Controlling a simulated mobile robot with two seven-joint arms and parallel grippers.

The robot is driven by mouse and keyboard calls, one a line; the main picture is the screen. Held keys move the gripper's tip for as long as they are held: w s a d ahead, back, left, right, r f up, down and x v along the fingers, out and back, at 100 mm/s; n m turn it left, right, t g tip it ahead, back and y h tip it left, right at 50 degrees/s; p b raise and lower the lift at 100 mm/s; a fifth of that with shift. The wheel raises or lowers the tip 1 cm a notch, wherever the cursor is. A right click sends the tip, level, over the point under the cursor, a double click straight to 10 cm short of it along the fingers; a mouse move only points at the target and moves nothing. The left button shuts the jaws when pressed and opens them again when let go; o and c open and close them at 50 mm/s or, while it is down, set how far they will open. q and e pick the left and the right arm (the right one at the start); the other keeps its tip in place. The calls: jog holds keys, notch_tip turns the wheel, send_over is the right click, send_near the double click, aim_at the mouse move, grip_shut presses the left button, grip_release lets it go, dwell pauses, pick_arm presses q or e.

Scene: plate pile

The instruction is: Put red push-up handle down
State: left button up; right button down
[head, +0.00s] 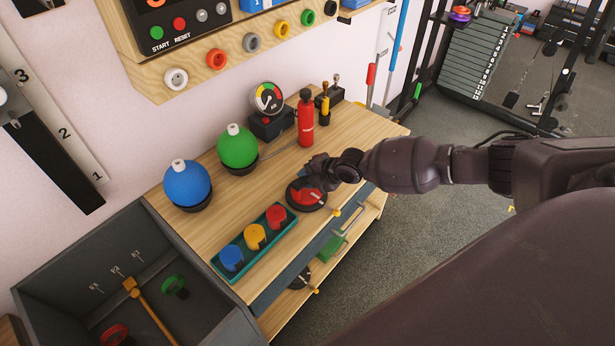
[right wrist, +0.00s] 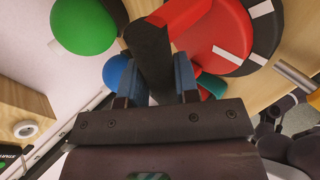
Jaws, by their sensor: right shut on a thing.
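The red push-up handle (head: 308,197) has a red base and a black grip. It is over the front edge of the wooden bench top, at the round black disc, and looks low against it; whether it touches cannot be told. My right gripper (head: 322,176) is above it, partly hiding it. In the right wrist view, my right gripper (right wrist: 157,65) is shut on the handle's black grip, with a blue-padded finger on each side. My left gripper is not in view.
A teal tray (head: 262,259) with blue, yellow and red knobs is close left of the handle. Blue (head: 187,184) and green (head: 237,147) balls and a red bottle (head: 305,121) stand behind. A grey bin (head: 95,235) is lower left. A green item (head: 330,248) is on the lower shelf.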

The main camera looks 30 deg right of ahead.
jog(key=shift+w+r, duration=0.1)
jog(key=c, duration=1.3)
grip_release()
jog(key=o, duration=0.5)
jog(key=shift+c, duration=0.2)
